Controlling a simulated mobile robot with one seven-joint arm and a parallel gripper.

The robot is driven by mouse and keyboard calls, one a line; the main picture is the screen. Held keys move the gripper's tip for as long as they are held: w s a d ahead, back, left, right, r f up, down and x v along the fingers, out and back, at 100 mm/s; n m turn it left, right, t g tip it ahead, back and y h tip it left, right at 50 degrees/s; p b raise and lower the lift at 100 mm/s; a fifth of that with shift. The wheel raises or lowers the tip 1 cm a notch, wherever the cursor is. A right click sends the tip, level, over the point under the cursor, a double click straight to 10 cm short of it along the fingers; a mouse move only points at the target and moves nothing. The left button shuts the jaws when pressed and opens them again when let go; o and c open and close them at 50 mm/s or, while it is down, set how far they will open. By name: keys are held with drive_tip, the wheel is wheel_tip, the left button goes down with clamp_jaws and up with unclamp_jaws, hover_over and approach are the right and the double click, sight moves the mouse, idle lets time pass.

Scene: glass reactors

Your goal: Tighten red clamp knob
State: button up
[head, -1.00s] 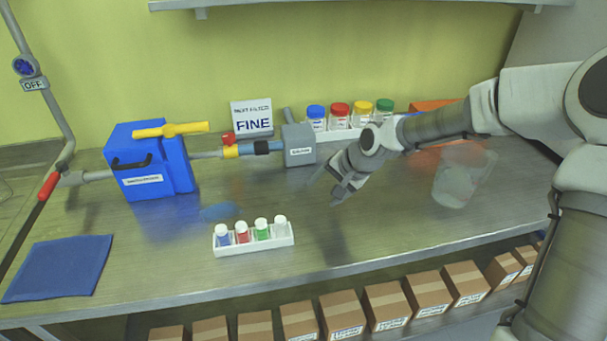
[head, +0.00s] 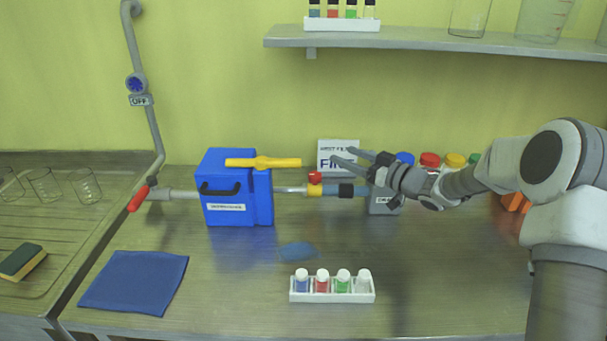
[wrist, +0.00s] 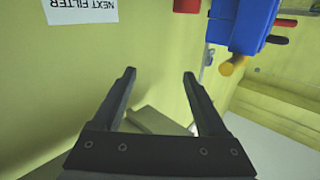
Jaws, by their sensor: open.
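The red clamp knob (head: 315,177) sits on top of a yellow fitting (head: 315,189) on the pipe, between the blue box and the grey box. A red part at the top edge of the wrist view (wrist: 187,5) looks like the same knob, cut off by the frame. My gripper (head: 342,154) is open and empty, its fingers pointing left. It is above and right of the knob in the head view, in front of the filter sign, and apart from the knob. In the wrist view, nothing is between the fingers (wrist: 160,74).
The blue box (head: 237,190) with a yellow handle (head: 263,162) stands left of the knob. The sign (head: 338,153) and grey box (head: 384,203) are close to my gripper. A vial rack (head: 332,297) stands in front. A shelf (head: 430,38) hangs above.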

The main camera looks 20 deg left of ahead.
drive_tip(key=s+a+n+g+y, duration=0.1)
drive_tip(key=s+a+n+g, duration=0.1)
approach(315, 174)
drive_tip(key=a+f, duration=0.1)
drive_tip(key=a, duration=0.1)
drive_tip(key=x, duration=0.6)
drive_tip(key=shift+w+a, duration=0.15)
drive_tip(key=shift+w, duration=0.15)
drive_tip(key=shift+x, duration=0.8)
drive_tip(key=shift+r, duration=0.1)
drive_tip(key=shift+c, duration=0.2)
drive_tip(key=shift+b, duration=0.3)
clamp_jaws()
